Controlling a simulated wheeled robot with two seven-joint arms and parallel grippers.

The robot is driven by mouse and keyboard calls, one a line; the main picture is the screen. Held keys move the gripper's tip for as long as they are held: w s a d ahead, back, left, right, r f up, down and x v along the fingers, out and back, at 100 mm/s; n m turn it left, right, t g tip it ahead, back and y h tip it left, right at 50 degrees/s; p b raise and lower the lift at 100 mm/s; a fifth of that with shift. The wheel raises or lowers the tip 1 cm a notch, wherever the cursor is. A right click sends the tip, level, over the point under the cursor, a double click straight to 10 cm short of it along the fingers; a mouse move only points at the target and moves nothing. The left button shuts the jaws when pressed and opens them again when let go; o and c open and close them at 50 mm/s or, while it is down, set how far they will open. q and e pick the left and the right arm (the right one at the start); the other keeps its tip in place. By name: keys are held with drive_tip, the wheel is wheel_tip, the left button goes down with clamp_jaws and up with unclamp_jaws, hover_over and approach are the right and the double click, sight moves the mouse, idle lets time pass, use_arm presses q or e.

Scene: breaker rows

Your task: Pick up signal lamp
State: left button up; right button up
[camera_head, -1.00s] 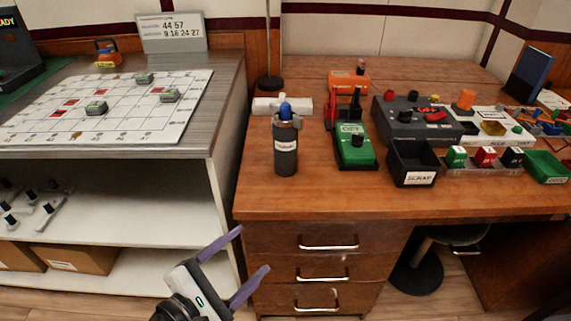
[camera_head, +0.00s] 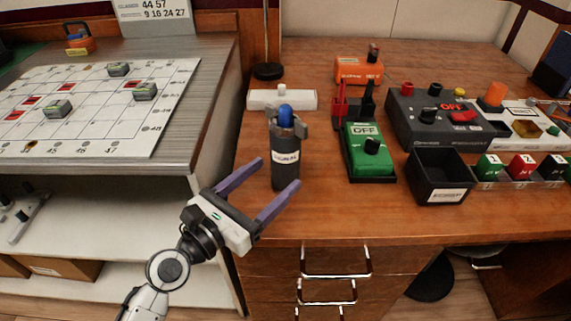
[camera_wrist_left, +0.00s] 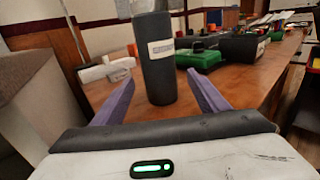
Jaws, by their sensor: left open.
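The signal lamp (camera_head: 286,165) is a dark grey cylinder with a white label and a blue dome on top. It stands upright near the left front edge of the brown desk. My right gripper is not in view.
A green box marked OFF (camera_head: 368,162) and a black bin (camera_head: 440,185) stand right of the lamp. A white bar (camera_head: 283,99) lies behind it. A grey bench with a white grid board (camera_head: 120,135) is at left. Drawer handles (camera_head: 336,272) stick out below the desk.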

sight(276, 174)
use_arm(q)
drive_tip(key=x, duration=0.4)
drive_tip(key=shift+w+d, duration=0.15)
drive_tip(key=shift+w, duration=0.15)
drive_tip(key=shift+w+d, duration=0.2)
drive_tip(key=shift+w, duration=0.05)
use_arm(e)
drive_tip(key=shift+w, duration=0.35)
use_arm(q)
drive_tip(key=shift+c, duration=0.2)
